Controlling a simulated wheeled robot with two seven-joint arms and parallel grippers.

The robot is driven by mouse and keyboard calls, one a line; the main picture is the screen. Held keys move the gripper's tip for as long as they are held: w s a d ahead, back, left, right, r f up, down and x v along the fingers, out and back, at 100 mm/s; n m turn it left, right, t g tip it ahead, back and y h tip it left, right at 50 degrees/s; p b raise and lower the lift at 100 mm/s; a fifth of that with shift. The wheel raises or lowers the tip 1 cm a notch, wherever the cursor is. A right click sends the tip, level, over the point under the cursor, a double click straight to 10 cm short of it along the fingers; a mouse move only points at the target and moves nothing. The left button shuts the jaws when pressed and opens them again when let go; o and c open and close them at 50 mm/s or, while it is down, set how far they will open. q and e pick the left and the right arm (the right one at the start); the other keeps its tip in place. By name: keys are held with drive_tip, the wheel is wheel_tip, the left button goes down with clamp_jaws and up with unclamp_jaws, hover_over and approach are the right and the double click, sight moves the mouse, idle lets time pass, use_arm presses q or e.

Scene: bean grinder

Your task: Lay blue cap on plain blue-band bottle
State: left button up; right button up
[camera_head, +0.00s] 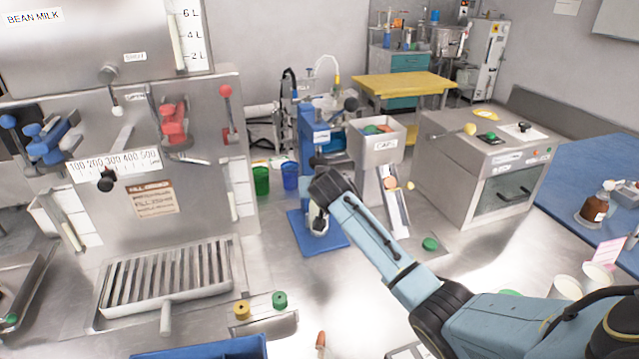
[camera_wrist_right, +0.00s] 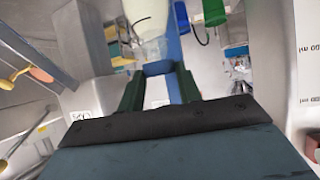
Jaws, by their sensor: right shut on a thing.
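My right gripper (camera_head: 318,190) reaches in from the lower right to the blue stand in the middle of the counter. In the wrist view it (camera_wrist_right: 158,75) is shut on a small blue piece, which looks like the blue cap (camera_wrist_right: 158,68). A pale, whitish bottle (camera_wrist_right: 146,22) shows just beyond the fingertips; it seems to be the pale shape (camera_head: 319,222) under my gripper in the head view. I cannot tell whether cap and bottle touch. No blue band can be made out. My left gripper is not in view.
The blue stand (camera_head: 307,140) has a flat blue base (camera_head: 325,243). A caps bin (camera_head: 376,148) with a sloping chute (camera_head: 394,205) stands close on its right. A green cap (camera_head: 430,243) lies farther right. The filling machine (camera_head: 190,110) with its grate stands left.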

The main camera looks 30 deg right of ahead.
drive_tip(key=shift+f, duration=0.6)
drive_tip(key=o, duration=0.9)
drive_tip(key=shift+o, duration=0.2)
drive_tip(key=shift+r, duration=0.3)
drive_tip(key=p+v, duration=0.1)
drive_tip(key=v, duration=1.1)
drive_tip(key=shift+r, duration=0.35)
drive_tip(key=shift+s, duration=0.1)
